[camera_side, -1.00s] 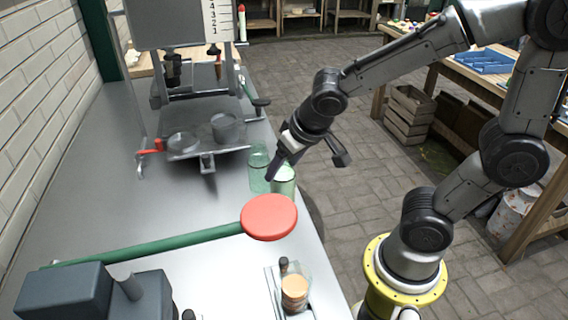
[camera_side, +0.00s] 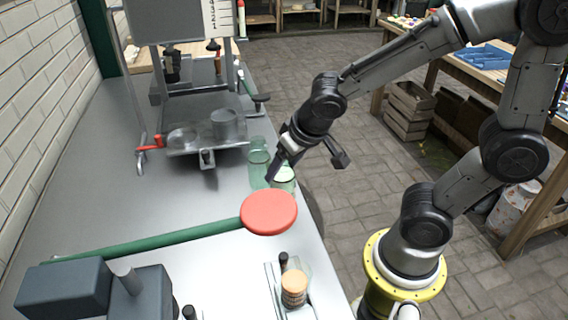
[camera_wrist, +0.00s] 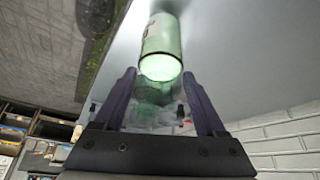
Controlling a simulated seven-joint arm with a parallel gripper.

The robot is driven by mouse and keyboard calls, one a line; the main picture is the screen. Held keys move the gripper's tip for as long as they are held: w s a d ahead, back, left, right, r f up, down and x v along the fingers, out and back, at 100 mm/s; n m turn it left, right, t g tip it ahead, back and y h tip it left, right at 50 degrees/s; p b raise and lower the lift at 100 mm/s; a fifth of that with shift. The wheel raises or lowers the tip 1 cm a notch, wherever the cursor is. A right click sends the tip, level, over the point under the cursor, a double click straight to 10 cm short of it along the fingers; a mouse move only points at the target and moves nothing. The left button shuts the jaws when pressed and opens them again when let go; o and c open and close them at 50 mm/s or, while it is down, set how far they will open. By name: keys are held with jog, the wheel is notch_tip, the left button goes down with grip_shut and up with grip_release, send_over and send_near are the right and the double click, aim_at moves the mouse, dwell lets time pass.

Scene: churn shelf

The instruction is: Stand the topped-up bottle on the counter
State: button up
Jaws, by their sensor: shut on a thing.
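A green glass bottle with pale contents (camera_side: 284,182) is upright at my gripper (camera_side: 274,178), near the counter's right edge. In the wrist view the bottle (camera_wrist: 161,42) reaches between the fingertips of my gripper (camera_wrist: 160,78), which is shut on it. I cannot tell whether its base touches the counter (camera_side: 190,205). A second, clear green bottle (camera_side: 258,155) stands just behind and left of it in the side view. It seems to be the dim glass between the fingers in the wrist view (camera_wrist: 150,95).
The counter's middle left is clear.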

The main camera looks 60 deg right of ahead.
jog(key=shift+f, duration=0.1)
jog(key=shift+f, duration=0.2)
jog(key=shift+f, duration=0.15)
dwell(0.5)
jog(key=shift+f, duration=0.2)
jog(key=o, duration=1.2)
jog(key=shift+c, duration=1.1)
